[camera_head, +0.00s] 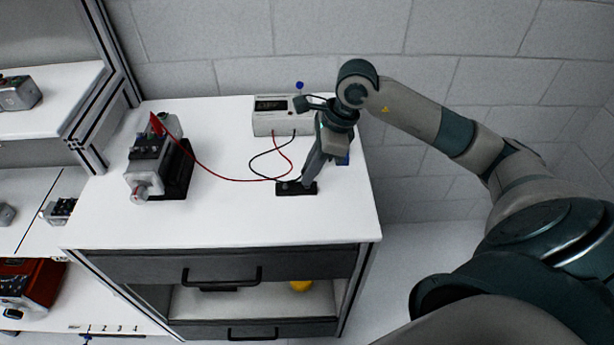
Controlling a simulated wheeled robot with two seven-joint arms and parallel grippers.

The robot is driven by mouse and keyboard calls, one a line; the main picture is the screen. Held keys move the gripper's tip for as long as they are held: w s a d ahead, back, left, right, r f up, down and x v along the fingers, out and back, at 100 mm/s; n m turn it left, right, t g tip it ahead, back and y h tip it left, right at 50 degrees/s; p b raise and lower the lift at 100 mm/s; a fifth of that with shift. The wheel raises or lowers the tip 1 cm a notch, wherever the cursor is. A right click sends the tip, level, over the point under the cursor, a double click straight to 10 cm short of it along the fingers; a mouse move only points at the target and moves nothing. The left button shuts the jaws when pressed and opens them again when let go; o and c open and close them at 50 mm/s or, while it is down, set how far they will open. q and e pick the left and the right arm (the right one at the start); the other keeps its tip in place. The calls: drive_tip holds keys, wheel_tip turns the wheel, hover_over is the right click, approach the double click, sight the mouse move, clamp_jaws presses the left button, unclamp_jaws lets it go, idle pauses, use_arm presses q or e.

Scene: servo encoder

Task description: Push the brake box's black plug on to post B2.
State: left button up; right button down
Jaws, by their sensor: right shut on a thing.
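The brake box (270,125), pale with a dark display, stands at the back of the white bench. A red lead (225,178) and a black lead (262,157) come from its front. My right gripper (307,181) points down at a small black block (285,188) on the bench, where the black lead ends. It is shut on the black plug, which the fingers mostly hide. The red lead runs left to a grey and black motor unit (145,170), near a red piece (156,123). Post B2 cannot be made out. My left gripper is out of view.
A blue-topped knob (299,86) shows behind the brake box, and a blue item (343,160) beside my right wrist. Shelves with more units (18,92) stand left. The bench front (230,225) is clear. Drawers with handles (222,278) are below.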

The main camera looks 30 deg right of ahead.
drive_tip(key=shift+r, duration=0.1)
idle(0.3)
